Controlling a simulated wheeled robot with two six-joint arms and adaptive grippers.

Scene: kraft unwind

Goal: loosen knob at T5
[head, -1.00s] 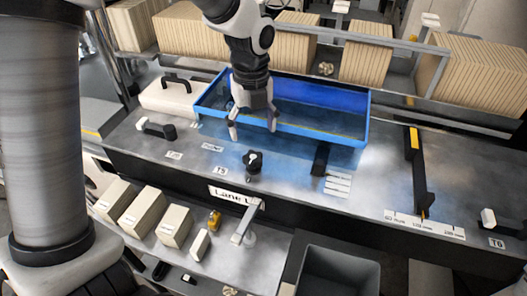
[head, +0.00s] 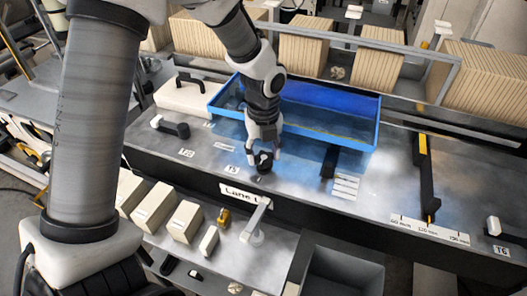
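The T5 knob (head: 264,160) is a small black knob with a pale mark on top, standing on the grey metal deck just right of the T5 label (head: 232,169). My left gripper (head: 264,153) points down over it, with one grey finger on each side of the knob. I cannot tell whether the fingers touch it. The gripper partly hides the knob's upper part. My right gripper is out of view.
A blue tray (head: 377,137) lies right behind the gripper. A black bar (head: 330,162) stands to the right, and a black-handled lever (head: 172,127) to the left. Pale boxes (head: 155,206) line the lower shelf in front. The deck's right side has bare room.

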